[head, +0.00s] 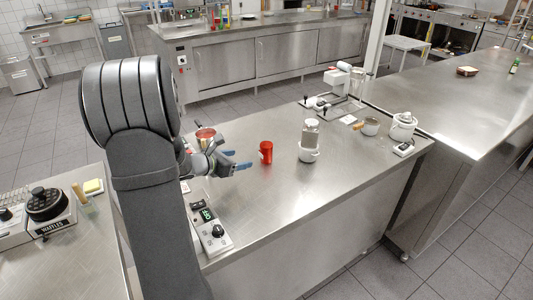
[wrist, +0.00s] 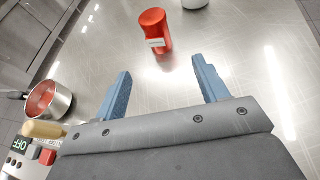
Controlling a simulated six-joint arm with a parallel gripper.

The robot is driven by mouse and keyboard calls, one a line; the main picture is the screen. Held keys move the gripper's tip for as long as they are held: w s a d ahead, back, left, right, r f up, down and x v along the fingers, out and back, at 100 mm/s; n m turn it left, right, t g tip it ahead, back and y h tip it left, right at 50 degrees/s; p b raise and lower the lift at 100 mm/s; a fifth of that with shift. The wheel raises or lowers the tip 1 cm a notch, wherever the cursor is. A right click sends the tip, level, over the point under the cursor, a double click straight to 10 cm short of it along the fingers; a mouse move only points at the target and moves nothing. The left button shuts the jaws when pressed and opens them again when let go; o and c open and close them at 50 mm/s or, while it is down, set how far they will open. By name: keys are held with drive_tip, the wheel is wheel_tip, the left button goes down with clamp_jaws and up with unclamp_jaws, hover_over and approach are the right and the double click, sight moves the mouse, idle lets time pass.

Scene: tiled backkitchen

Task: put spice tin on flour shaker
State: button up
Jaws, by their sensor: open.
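A red spice tin (head: 266,152) with a white label stands upright on the steel counter. It also shows in the wrist view (wrist: 153,24), beyond the fingertips. What looks like the flour shaker (head: 311,130), a greyish-white upright body, stands to the right of the tin. It is in or just behind a white cup-like piece (head: 308,154); I cannot tell which. My gripper (head: 241,161) is left of the tin, with blue fingers apart and nothing between them. In the wrist view the open fingers (wrist: 161,68) point towards the tin with a gap before it.
A red-topped steel pot (wrist: 44,98) is left of my gripper. A control box with a green display (head: 211,229) sits at the counter's near left. The counter's near middle is clear.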

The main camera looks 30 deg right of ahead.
sight(269, 153)
drive_tip(key=shift+w+d+f, duration=0.1)
drive_tip(key=shift+f, duration=0.05)
drive_tip(key=x, duration=1.7)
drive_tip(key=shift+w, duration=0.2)
drive_tip(key=c, duration=1.2)
drive_tip(key=shift+r, duration=0.25)
